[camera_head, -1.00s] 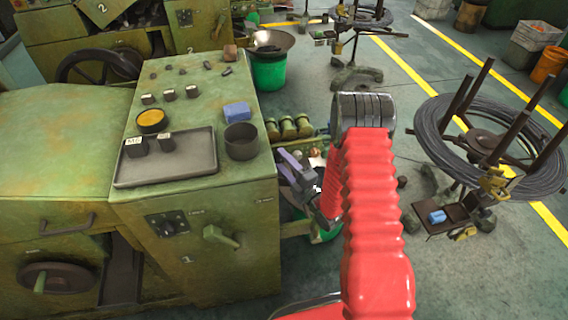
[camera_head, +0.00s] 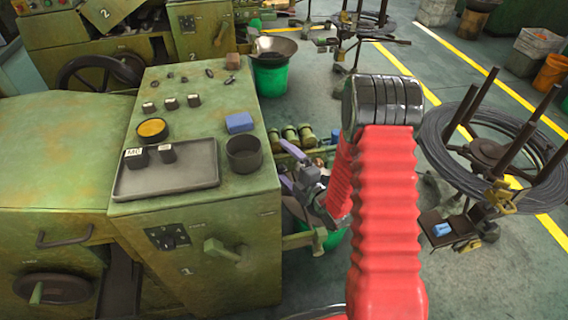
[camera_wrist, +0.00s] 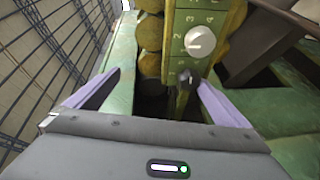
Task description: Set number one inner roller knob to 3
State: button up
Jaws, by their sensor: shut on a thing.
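In the wrist view, a dial plate (camera_wrist: 178,22) with digits stands upright ahead and carries a white round knob (camera_wrist: 200,41); its pointer setting is too small to read. Below it is a small dark knob (camera_wrist: 189,78). The purple fingers of my gripper (camera_wrist: 160,77) reach in from both sides. I take them as closed on the dark knob, which lies between the tips, nearer the right one; the contact is hard to make out. In the head view, my gripper (camera_head: 292,178) is at the right side of the green machine marked 1 (camera_head: 190,245), partly behind my red arm.
Yellow-green rollers (camera_wrist: 150,35) sit left of the dial plate. The machine's top holds a grey tray (camera_head: 190,178), a dark cup (camera_head: 243,154) and a blue block (camera_head: 239,122). A wire-coil stand (camera_head: 490,150) is at the right, with floor between.

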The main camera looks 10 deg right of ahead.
jog(key=shift+t+y, duration=0.3)
jog(key=shift+t, duration=0.4)
jog(key=r, duration=0.5)
jog(key=shift+w+d, duration=0.35)
jog(key=f, duration=0.1)
jog(key=s+f, duration=0.1)
jog(key=f+g, duration=0.1)
jog(key=shift+s+f+h, duration=0.2)
jog(key=shift+s+h, duration=0.2)
jog(key=shift+s+r, duration=0.25)
jog(key=shift+s, duration=0.2)
jog(key=shift+s+r, duration=0.2)
jog(key=shift+s, duration=0.25)
jog(key=c, duration=0.9)
jog(key=shift+s+d+f, duration=0.75)
jog(key=shift+s+f, duration=0.05)
jog(key=shift+s, duration=1.45)
jog(key=shift+s+d+f, duration=0.7)
jog(key=shift+s+f, duration=0.05)
jog(key=shift+s, duration=1.5)
jog(key=shift+s+d+f, duration=0.75)
jog(key=shift+s+f, duration=0.05)
jog(key=shift+s, duration=1.45)
jog(key=shift+c, duration=0.2)
